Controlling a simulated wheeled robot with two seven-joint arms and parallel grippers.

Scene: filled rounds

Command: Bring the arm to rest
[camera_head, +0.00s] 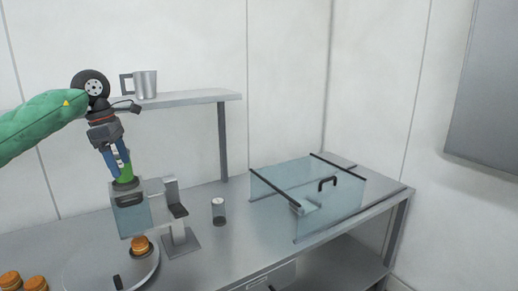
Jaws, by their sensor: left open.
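My left arm comes in from the left in a green sleeve. Its gripper (119,174) points down with blue fingers, which are open. The fingertips are at a green upright piece (126,169) on top of a grey, glassy box-like machine (132,215). The fingers partly cover this piece, and I cannot tell whether they touch it. My right gripper is not in view.
A metal mug (146,85) stands on the raised shelf (190,97). A round tray (85,270) holds an orange-capped jar (141,246). A small canister (218,210) and a clear box with a black handle (330,200) stand on the metal bench (265,245).

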